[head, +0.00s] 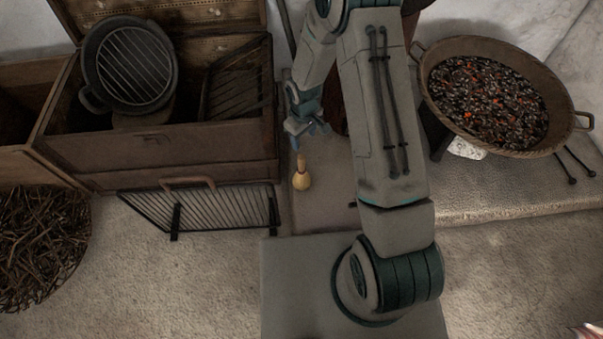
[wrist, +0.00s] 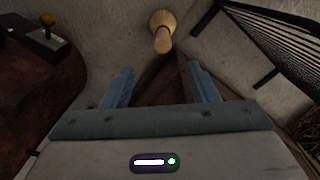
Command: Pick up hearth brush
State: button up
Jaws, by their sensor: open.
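The hearth brush (head: 302,180) stands upright on the floor just below my gripper (head: 306,130) in the head view. It has pale straw-coloured bristles and a short wooden handle pointing up. In the wrist view the brush (wrist: 163,22) is at the top middle, with its handle end toward the gap between my fingers. My gripper (wrist: 159,75) is open and empty there, its two blue fingers spread apart. The brush lies beyond the fingertips, apart from them.
A wooden chest (head: 170,155) holding a round grill pan (head: 130,62) stands left of the brush. A black metal grate (head: 205,210) leans at its front. A pan of embers (head: 490,95) is at right. A dark brown object (wrist: 45,85) fills the wrist view's left.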

aim_at(301, 158)
jog(key=shift+n, duration=0.3)
jog(key=f+b, duration=0.1)
jog(key=f, duration=0.6)
jog(key=a+f+b, duration=0.1)
jog(key=f, duration=0.2)
jog(key=shift+f+b, duration=0.3)
jog(key=shift+f, duration=0.1)
jog(key=f+b, duration=0.1)
jog(key=f, duration=0.2)
jog(key=f+b, duration=0.1)
jog(key=f, duration=0.1)
jog(key=shift+w+d+f+b, duration=0.2)
jog(key=shift+f+b, duration=0.1)
jog(key=shift+f, duration=0.1)
jog(key=c, duration=1.1)
